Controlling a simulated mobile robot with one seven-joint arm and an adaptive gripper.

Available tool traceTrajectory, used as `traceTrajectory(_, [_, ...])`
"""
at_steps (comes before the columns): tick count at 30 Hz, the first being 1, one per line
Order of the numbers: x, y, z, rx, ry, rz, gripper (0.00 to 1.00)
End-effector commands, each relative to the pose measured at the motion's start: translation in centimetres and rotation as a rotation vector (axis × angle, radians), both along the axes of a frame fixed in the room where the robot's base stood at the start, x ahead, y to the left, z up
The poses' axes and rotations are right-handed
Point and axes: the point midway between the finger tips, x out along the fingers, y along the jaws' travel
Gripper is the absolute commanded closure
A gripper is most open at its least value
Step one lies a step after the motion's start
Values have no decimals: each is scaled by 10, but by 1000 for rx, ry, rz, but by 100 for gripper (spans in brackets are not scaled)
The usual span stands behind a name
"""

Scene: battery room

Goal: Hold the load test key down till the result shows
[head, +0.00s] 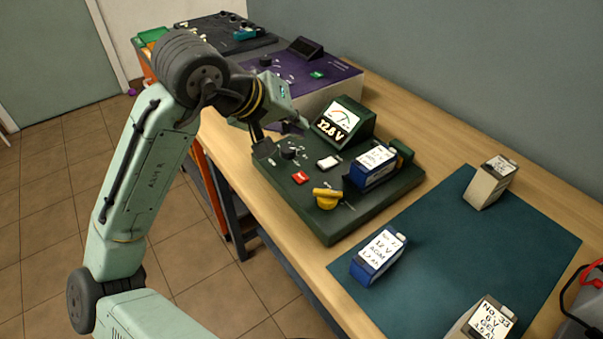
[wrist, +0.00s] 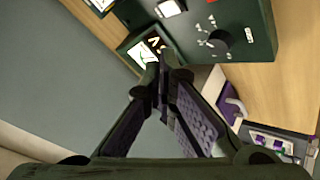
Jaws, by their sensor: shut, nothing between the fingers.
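The green battery tester (head: 335,222) stands on the bench. Its meter (head: 341,118) has a dial and a lit readout of 12.8 V; part of it shows in the wrist view (wrist: 147,48). On the panel are a white key (head: 328,162), a red key (head: 300,177), a black knob (head: 289,152) and a yellow rotary handle (head: 327,198). I cannot read which key is the load test key. A blue battery (head: 374,168) sits in the tester's holder. My gripper (wrist: 163,66) is shut and empty, above the tester's far end near the meter, apart from both keys.
A teal mat (head: 480,250) on the right bears a blue 12 V AGM battery (head: 378,257), a beige battery (head: 490,182) and a 6 V GEL battery (head: 482,322). A purple device (head: 330,72) stands behind my gripper. The wall runs along the bench's back.

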Motion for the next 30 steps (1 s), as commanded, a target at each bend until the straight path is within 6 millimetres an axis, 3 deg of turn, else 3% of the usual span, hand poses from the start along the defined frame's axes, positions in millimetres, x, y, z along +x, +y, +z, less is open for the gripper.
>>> traceTrajectory(11, [0,0,-4,0,-2,0,100])
traceTrajectory(16, [0,0,-22,-2,-2,2,100])
traceTrajectory(24, [0,0,-67,1,-4,1,100])
traceTrajectory(30, [0,0,-83,-1,-5,0,100])
